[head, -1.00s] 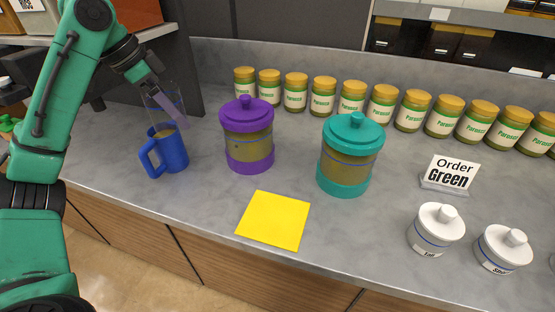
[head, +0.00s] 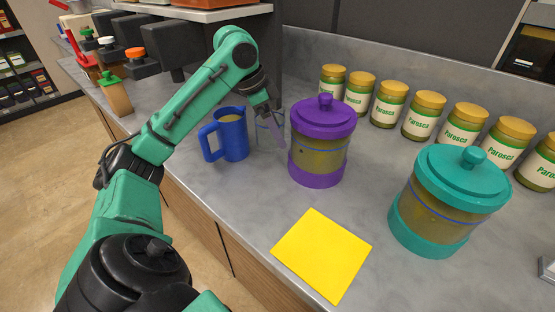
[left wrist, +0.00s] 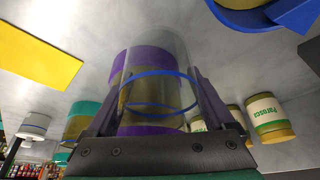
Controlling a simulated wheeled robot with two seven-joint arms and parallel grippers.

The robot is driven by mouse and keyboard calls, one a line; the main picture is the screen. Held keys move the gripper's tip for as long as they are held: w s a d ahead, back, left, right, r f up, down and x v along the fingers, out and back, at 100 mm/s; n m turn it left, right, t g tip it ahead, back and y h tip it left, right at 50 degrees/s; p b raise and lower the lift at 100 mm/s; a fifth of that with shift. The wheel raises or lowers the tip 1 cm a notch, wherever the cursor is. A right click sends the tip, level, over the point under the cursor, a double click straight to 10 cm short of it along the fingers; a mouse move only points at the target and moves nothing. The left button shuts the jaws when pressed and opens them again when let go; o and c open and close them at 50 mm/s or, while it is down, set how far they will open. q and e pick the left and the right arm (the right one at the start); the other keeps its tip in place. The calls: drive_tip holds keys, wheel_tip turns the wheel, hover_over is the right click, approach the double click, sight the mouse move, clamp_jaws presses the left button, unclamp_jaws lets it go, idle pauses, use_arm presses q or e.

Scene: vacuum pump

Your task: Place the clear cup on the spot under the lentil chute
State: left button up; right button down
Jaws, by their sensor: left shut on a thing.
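The clear cup (head: 265,132) has a blue ring and is see-through. My left gripper (head: 276,126) is shut on it, between the blue mug (head: 232,135) and the purple-lidded jar (head: 318,150). Whether the cup touches the counter cannot be told. In the left wrist view the cup (left wrist: 162,75) stands out between the two fingers of my left gripper (left wrist: 160,105), with the purple jar (left wrist: 145,60) showing through it. I cannot make out a lentil chute or the spot under it for certain. My right gripper is not in view.
A yellow square (head: 322,254) lies on the grey counter (head: 262,195). A teal-lidded jar (head: 447,200) stands at right, with several Parosca jars (head: 420,115) behind. At the upper left are dark units with coloured knobs (head: 135,62) and an orange-capped tool-like item.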

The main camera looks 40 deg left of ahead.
sight(281, 164)
use_arm(q)
wheel_tip(281, 164, down, 8)
drive_tip(key=shift+s+r+b, duration=0.1)
drive_tip(key=shift+r+b, duration=0.15)
drive_tip(key=shift+b, duration=0.6)
drive_tip(key=shift+f, duration=0.15)
drive_tip(key=o, duration=1.1)
